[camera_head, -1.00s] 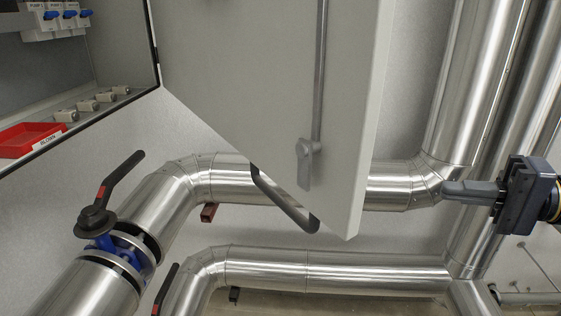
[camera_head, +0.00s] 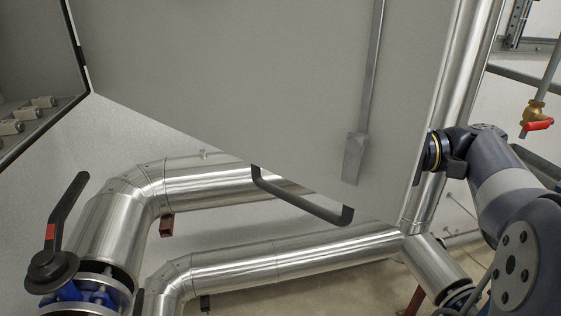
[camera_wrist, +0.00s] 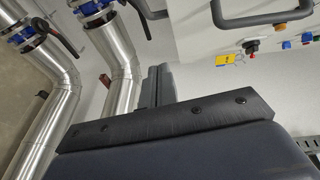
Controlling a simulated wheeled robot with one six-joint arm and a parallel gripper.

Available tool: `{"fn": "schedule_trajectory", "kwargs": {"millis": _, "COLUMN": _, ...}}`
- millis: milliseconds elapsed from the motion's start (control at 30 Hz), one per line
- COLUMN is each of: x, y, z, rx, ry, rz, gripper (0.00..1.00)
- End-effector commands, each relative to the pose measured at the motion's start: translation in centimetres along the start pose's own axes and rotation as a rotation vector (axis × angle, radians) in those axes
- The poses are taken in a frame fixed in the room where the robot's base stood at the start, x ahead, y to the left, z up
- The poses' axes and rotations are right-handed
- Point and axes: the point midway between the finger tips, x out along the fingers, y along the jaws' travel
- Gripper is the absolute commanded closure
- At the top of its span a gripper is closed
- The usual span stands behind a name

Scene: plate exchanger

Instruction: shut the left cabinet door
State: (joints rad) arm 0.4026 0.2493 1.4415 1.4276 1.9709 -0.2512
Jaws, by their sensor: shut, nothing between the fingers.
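The grey cabinet door (camera_head: 250,80) stands wide open in the head view, its inner side with a latch rod and lever (camera_head: 354,158) facing me. A dark bar handle (camera_head: 300,198) sticks out below its lower edge from the far side. My arm reaches behind the door's right edge, so the door hides my gripper there. In the wrist view my gripper (camera_wrist: 157,82) is shut and empty. A light panel with a grey handle (camera_wrist: 262,20) lies to its right, probably the door's outer face; I cannot tell whether they touch.
The open cabinet (camera_head: 35,60) is at the left edge, with small parts inside. Shiny insulated pipes (camera_head: 270,255) run below and behind the door. A black valve lever (camera_head: 66,212) stands at lower left. A red-handled tap (camera_head: 537,125) is at the right.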

Motion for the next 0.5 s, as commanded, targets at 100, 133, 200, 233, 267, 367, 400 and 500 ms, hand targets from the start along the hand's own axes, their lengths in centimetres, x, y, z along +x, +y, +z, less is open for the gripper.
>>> {"fn": "schedule_trajectory", "kwargs": {"millis": 100, "x": 1.4, "y": -0.1, "z": 0.1, "rx": -0.001, "ry": -0.004, "rz": 0.0, "gripper": 1.0}}
{"fn": "schedule_trajectory", "kwargs": {"millis": 133, "x": 1.9, "y": -0.1, "z": 0.1, "rx": -0.001, "ry": -0.005, "rz": -0.001, "gripper": 1.0}}
{"fn": "schedule_trajectory", "kwargs": {"millis": 200, "x": 3.2, "y": -0.2, "z": 0.1, "rx": -0.001, "ry": -0.006, "rz": -0.001, "gripper": 1.0}}
{"fn": "schedule_trajectory", "kwargs": {"millis": 233, "x": 3.9, "y": -0.2, "z": 0.1, "rx": 0.0, "ry": -0.006, "rz": -0.001, "gripper": 1.0}}
{"fn": "schedule_trajectory", "kwargs": {"millis": 267, "x": 4.5, "y": -0.2, "z": 0.1, "rx": 0.0, "ry": -0.006, "rz": -0.001, "gripper": 1.0}}
{"fn": "schedule_trajectory", "kwargs": {"millis": 367, "x": 6.5, "y": -0.2, "z": 0.1, "rx": 0.001, "ry": -0.006, "rz": 0.0, "gripper": 1.0}}
{"fn": "schedule_trajectory", "kwargs": {"millis": 400, "x": 7.3, "y": -0.2, "z": 0.2, "rx": 0.0, "ry": -0.007, "rz": 0.0, "gripper": 1.0}}
{"fn": "schedule_trajectory", "kwargs": {"millis": 500, "x": 9.2, "y": -0.2, "z": 0.1, "rx": 0.0, "ry": -0.006, "rz": -0.001, "gripper": 1.0}}
